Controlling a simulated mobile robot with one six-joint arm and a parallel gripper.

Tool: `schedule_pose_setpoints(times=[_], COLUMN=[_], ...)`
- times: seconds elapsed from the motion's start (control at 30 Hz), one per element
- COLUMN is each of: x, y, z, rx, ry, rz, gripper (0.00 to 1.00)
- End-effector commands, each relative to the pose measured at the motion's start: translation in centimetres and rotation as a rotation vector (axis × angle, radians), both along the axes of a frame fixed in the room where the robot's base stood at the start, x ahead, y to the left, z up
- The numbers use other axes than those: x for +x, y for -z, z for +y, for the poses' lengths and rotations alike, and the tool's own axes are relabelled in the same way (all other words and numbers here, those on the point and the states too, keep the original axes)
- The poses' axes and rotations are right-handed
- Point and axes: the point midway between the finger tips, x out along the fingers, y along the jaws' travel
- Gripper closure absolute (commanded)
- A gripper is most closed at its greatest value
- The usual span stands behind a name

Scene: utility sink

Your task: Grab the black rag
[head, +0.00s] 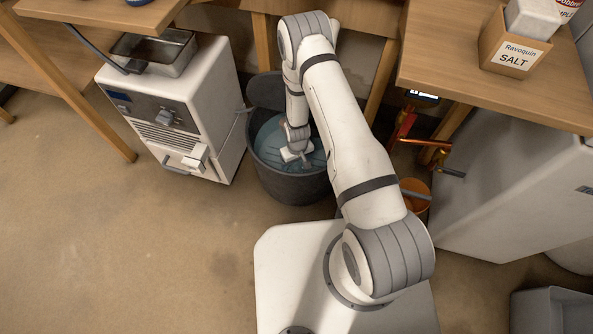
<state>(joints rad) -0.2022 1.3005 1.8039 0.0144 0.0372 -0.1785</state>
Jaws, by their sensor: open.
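My gripper (304,161) is small in the head view and points down inside a dark round bucket (290,190) that holds bluish water (270,140). Its jaws are open, and I see nothing held between them. I cannot make out a black rag. A dark grey shape (265,90) rises behind the bucket, and I cannot tell whether it is a lid, a cloth or part of the bucket. My arm hides the bucket's right side and what lies behind it.
A white machine (205,110) with a metal basin on top stands left of the bucket. An orange bucket (414,190) and orange pipes (408,125) are at the right. Wooden tables (440,50) overhang the back. A grey bin (550,310) is at lower right. The left floor is clear.

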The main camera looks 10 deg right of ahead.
Motion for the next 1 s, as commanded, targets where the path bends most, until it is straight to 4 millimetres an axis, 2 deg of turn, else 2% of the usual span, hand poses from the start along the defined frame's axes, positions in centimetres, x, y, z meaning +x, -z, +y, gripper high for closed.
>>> schedule_pose_setpoints(times=[0.03, 0.17, 0.43, 1.0], x=[0.0, 0.0, 0.0, 0.0], y=[1.4, 3.1, 3.3, 3.3], z=[0.1, 0.1, 0.1, 0.2], rx=[0.0, 0.0, 0.0, 0.0], ry=[-0.001, -0.001, -0.002, -0.003], rz=[0.0, 0.0, -0.001, 0.0], gripper=[0.18, 0.18, 0.19, 0.66])
